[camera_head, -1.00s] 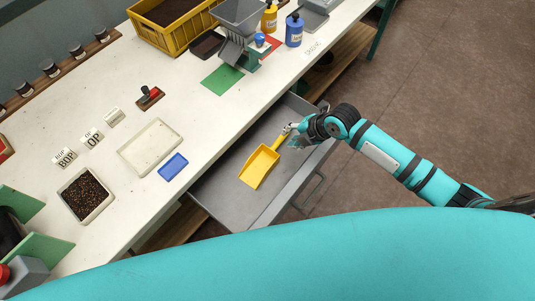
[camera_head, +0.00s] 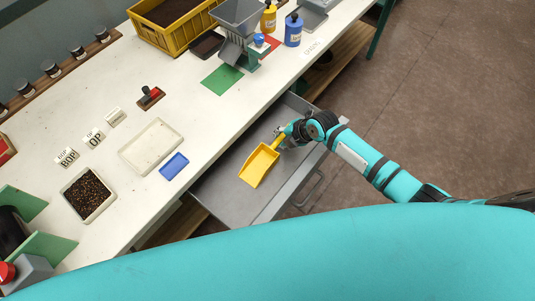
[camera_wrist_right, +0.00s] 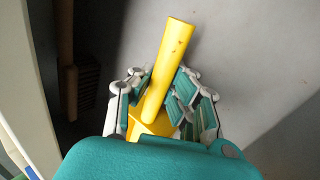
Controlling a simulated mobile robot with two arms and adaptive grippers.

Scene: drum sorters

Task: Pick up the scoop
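The yellow scoop (camera_head: 259,165) lies in the open grey drawer, its handle pointing up and to the right. My right gripper (camera_head: 281,135) is at the handle end. In the right wrist view the scoop's yellow handle (camera_wrist_right: 165,70) runs between the fingers of my right gripper (camera_wrist_right: 162,88), which appear shut against both its sides. The scoop's pan is mostly hidden there by my wrist. The scoop appears to rest on the drawer floor. My left gripper is not in view.
The drawer (camera_head: 222,193) is pulled out below the white worktop (camera_head: 150,205). A grey hopper device (camera_head: 238,30) and a blue bottle (camera_head: 293,30) stand farther back.

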